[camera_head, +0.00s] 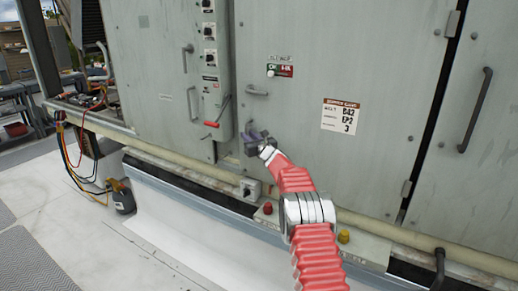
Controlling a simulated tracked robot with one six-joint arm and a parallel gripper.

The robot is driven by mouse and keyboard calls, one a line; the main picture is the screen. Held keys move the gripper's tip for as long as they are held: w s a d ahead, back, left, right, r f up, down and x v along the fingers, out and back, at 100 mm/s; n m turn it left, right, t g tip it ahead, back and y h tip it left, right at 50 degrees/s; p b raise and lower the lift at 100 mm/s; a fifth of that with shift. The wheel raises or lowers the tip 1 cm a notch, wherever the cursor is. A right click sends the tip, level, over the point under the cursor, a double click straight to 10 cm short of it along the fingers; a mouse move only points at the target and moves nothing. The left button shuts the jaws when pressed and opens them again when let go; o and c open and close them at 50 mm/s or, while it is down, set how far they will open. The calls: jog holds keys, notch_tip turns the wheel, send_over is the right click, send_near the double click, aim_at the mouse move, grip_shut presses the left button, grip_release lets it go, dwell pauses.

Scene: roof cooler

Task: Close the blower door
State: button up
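My gripper (252,132), at the end of my red arm, is by the door's lower left edge, below the handle. Its fingers are small and dark, so contact and opening are unclear.
A control strip (212,70) with switches and a red lever (211,124) stands left of the door. A pale pipe (190,167) runs along the base, near a red button (267,208) and a yellow one (343,236). Hoses and a gauge manifold lie at left.

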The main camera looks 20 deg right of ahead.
jog(key=s+d, duration=0.1)
jog(key=s, duration=1.1)
jog(key=shift+s+d, duration=0.2)
jog(key=shift+d, duration=0.1)
jog(key=shift+f, duration=0.1)
dwell(0.3)
